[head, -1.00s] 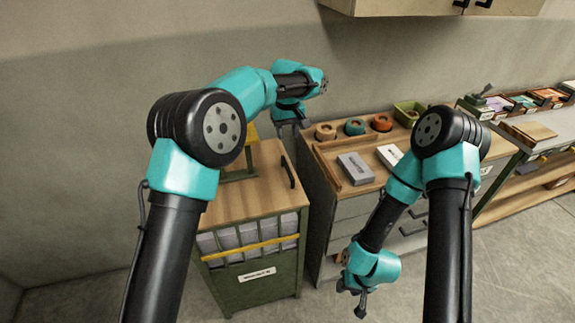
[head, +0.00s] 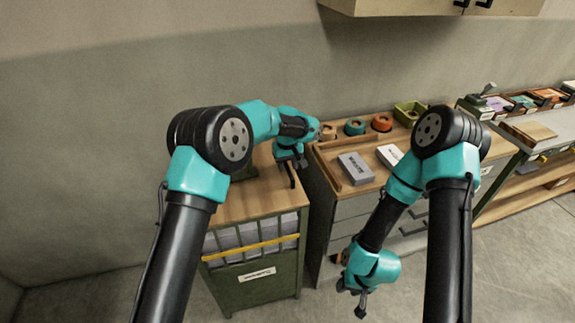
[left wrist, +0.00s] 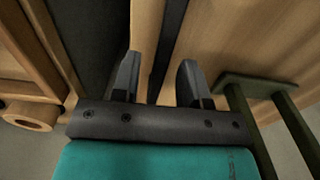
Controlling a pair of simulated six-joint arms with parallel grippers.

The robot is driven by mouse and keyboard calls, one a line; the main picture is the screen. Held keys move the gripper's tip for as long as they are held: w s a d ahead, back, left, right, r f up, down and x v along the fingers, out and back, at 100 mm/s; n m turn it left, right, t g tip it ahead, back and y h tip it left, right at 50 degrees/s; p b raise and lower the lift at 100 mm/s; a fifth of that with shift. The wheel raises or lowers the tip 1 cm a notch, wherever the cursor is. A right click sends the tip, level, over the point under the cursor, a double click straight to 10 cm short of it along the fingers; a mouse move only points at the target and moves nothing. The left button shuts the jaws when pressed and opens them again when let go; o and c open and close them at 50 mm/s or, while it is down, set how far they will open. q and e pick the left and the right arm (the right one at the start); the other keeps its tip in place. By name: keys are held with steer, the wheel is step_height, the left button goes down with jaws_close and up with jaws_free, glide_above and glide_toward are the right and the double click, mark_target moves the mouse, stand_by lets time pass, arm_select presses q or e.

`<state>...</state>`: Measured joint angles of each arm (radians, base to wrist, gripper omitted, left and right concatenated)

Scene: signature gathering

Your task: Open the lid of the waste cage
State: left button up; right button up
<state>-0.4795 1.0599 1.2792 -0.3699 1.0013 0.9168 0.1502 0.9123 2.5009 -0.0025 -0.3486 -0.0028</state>
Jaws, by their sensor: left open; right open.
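The waste cage (head: 258,277) is a green bin with a label, barred front and yellow strip, full of stacked grey-white packs. Its wooden lid (head: 240,203) lies flat and closed on top. A black bar handle (head: 291,174) stands near the lid's right edge. My left gripper (head: 291,162) is over the far part of this handle, pointing down. In the left wrist view the open fingers (left wrist: 158,82) straddle the dark handle (left wrist: 171,42); contact cannot be told. My right gripper (head: 360,298) hangs low before the drawer counter, open and empty.
A drawer counter (head: 335,218) stands close to the right, across a narrow dark gap. It bears tape rolls (head: 355,127), a grey box (head: 355,168) and a green bin (head: 408,111). A green framed object (left wrist: 262,90) stands on the lid, left of the handle.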

arm_select(q)
jaws_close()
stand_by(0.4)
